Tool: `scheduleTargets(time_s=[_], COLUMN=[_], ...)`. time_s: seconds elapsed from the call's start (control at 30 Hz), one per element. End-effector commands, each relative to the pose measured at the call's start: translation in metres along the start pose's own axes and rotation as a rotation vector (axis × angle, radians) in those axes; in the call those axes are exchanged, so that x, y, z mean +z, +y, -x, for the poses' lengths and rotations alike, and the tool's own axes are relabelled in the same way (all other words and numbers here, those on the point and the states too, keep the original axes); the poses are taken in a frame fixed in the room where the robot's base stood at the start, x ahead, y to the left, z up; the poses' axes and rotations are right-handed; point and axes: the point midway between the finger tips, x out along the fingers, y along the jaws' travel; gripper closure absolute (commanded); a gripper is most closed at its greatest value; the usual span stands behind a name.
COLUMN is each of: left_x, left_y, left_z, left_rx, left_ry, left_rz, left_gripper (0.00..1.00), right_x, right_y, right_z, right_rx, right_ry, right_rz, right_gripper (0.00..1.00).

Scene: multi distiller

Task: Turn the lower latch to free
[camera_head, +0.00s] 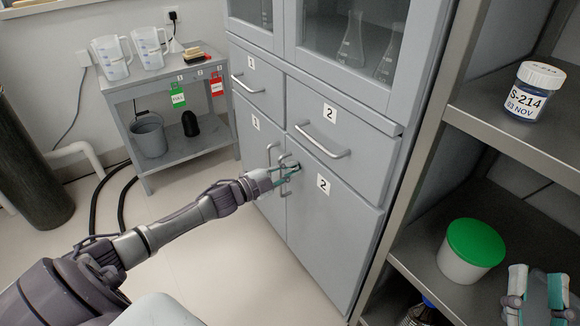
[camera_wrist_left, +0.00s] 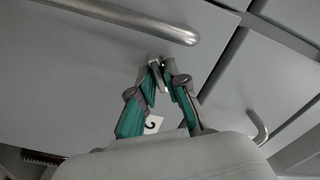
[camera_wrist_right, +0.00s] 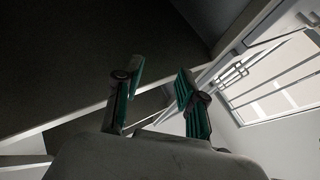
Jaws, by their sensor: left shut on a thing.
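The grey cabinet has two lower doors, the left one (camera_head: 249,140) and the right one (camera_head: 325,215), and both look closed. My left gripper (camera_head: 288,172) is at the seam between them, beside the upright door handles (camera_head: 271,153). In the left wrist view, its fingertips (camera_wrist_left: 168,66) are close together on a small metal piece at the seam, which looks like the lower latch (camera_wrist_left: 163,61). The fingers hide most of the latch, so its angle cannot be told. My right gripper (camera_head: 535,293) is open and empty by the shelf at the lower right; its spread fingers show in the right wrist view (camera_wrist_right: 158,75).
A drawer handle (camera_head: 322,141) sticks out above my left gripper, also close in the left wrist view (camera_wrist_left: 150,18). A shelf unit (camera_head: 505,135) at right holds a jar (camera_head: 535,92) and a green-lidded tub (camera_head: 470,250). A grey trolley (camera_head: 190,148) stands at left.

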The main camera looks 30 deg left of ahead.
Motion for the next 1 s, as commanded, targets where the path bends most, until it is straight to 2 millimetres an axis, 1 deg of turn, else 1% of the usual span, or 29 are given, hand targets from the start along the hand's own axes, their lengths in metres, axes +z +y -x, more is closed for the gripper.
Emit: scheduleTargets(time_s=[0.2, 0.5, 0.7, 1.0], left_x=[-0.001, 0.000, 0.000, 0.000], left_y=[0.002, 0.003, 0.004, 0.004], left_z=[0.000, 0.000, 0.000, 0.000], left_rx=[0.000, 0.000, 0.001, 0.002], left_ry=[0.001, 0.002, 0.003, 0.003], left_rz=[-0.201, -0.435, -0.537, -0.603], left_gripper=[1.00, 1.00, 1.00, 1.00], right_x=[0.012, 0.013, 0.009, 0.006], right_y=[0.002, 0.002, 0.001, 0.001], right_z=[0.001, 0.001, 0.001, 0.000], right_rx=[0.004, 0.004, 0.002, 0.001], right_ry=[-0.078, -0.075, -0.051, -0.033], right_rz=[0.003, 0.003, 0.002, 0.001], right_gripper=[0.60, 0.60, 0.60, 0.60])
